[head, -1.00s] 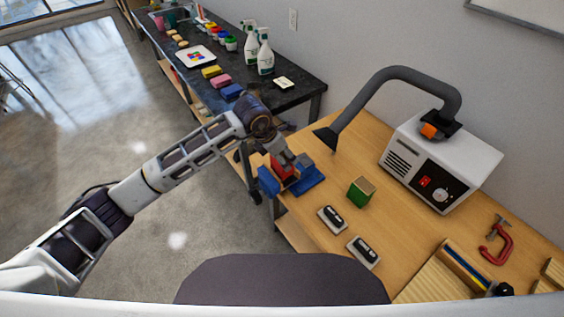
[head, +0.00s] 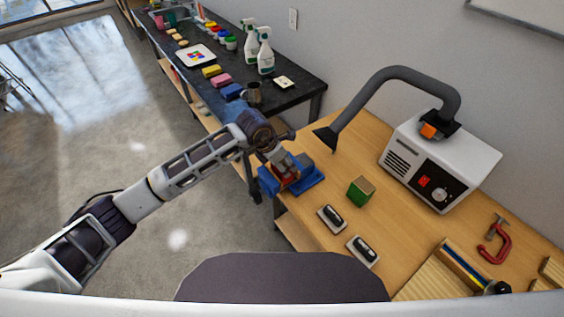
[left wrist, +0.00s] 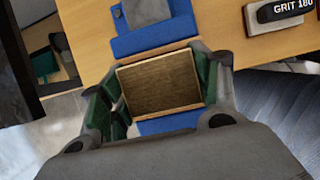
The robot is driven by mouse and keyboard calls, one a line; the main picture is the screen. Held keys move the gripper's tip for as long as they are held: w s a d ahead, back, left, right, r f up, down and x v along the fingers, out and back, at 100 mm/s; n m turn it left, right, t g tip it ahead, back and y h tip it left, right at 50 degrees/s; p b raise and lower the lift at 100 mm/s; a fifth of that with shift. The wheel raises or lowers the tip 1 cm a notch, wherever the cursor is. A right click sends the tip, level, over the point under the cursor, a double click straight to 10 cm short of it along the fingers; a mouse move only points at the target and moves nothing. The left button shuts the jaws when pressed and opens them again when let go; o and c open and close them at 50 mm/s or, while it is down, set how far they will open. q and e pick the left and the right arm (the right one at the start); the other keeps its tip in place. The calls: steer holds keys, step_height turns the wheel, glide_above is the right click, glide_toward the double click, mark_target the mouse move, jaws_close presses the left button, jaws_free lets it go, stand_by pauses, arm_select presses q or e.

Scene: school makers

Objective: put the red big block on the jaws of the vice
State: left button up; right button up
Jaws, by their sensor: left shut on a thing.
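The blue vice (head: 312,180) stands near the left edge of the wooden workbench. The red block (head: 291,181) is at the vice, partly hidden by my left gripper (head: 287,170) in the head view. In the left wrist view, the block's brown wooden top (left wrist: 160,83) lies between the two fingers of my left gripper (left wrist: 162,92), which is shut on it. Blue parts of the vice (left wrist: 155,41) show above and below the block there, so it is over the vice. I cannot tell whether it rests on the jaws. My right gripper is not in view.
A green block (head: 361,191) and two sanding blocks (head: 332,218) (head: 363,251) lie right of the vice. A white fume extractor (head: 440,160) with a grey hose stands behind. A red clamp (head: 495,244) lies at far right. A dark table (head: 290,98) adjoins.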

arm_select(q)
steer(key=shift+f, duration=0.1)
steer(key=o, duration=1.1)
steer(key=shift+r, duration=0.4)
steer(key=b+v, duration=0.1)
steer(key=v, duration=1)
steer(key=shift+a+r, duration=0.1)
steer(key=shift+r, duration=0.15)
